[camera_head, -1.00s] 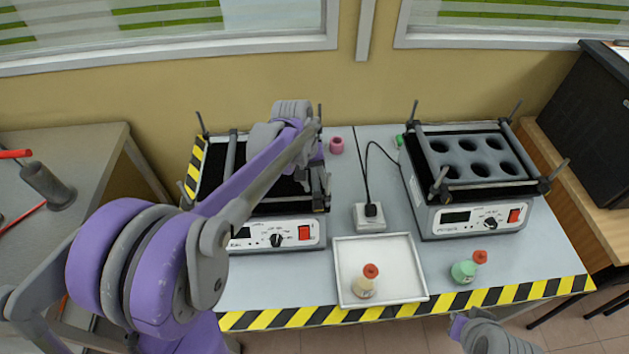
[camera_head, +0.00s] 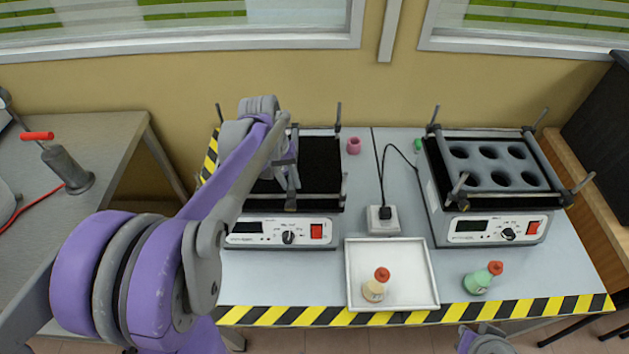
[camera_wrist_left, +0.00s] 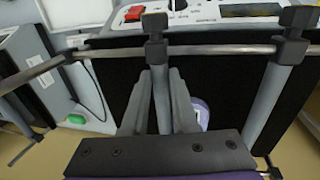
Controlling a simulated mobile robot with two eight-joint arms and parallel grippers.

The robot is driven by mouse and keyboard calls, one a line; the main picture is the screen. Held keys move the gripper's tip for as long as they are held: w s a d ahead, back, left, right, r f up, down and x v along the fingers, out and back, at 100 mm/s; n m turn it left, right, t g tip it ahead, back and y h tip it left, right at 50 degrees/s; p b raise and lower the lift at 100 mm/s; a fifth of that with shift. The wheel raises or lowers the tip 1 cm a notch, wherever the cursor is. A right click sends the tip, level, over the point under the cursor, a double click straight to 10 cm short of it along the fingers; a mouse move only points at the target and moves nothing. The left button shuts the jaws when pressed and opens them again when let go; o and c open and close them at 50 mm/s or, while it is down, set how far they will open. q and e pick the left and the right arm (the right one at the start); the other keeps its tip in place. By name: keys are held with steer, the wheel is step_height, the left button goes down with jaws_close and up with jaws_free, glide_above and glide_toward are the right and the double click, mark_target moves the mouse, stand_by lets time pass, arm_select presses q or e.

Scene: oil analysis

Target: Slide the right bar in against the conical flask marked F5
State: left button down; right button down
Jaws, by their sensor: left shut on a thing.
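The left shaker (camera_head: 318,160) has a black platform. My left gripper (camera_head: 290,176) is over it, its fingers shut on the right bar. In the left wrist view the right bar (camera_wrist_left: 159,95) runs between the fingers, its clamp (camera_wrist_left: 155,25) riding on the cross rail. The left bar (camera_wrist_left: 272,95) stands apart on the right of that view. A pale lavender rounded thing (camera_wrist_left: 201,112) shows between the bars, partly behind a finger. It may be the flask marked F5, but no mark is readable. Contact with the bar cannot be told.
A white tray (camera_head: 428,290) holds a red-capped flask (camera_head: 373,291). A green flask (camera_head: 477,283) stands to its right. The second shaker (camera_head: 490,205) is at right. A pink item (camera_head: 353,146) and a power socket (camera_head: 383,221) lie between the shakers.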

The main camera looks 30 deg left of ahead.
arm_select(q)
steer(key=s+a, duration=0.1)
steer(key=a, duration=0.2)
steer(key=s+a, duration=0.1)
steer(key=shift+s+a, duration=0.3)
steer(key=c, duration=0.7)
jaws_free()
steer(key=r, duration=0.3)
steer(key=a+r, duration=0.1)
steer(key=r, duration=0.3)
steer(key=s+a+r, duration=0.1)
steer(key=r, duration=0.2)
steer(key=shift+r, duration=0.35)
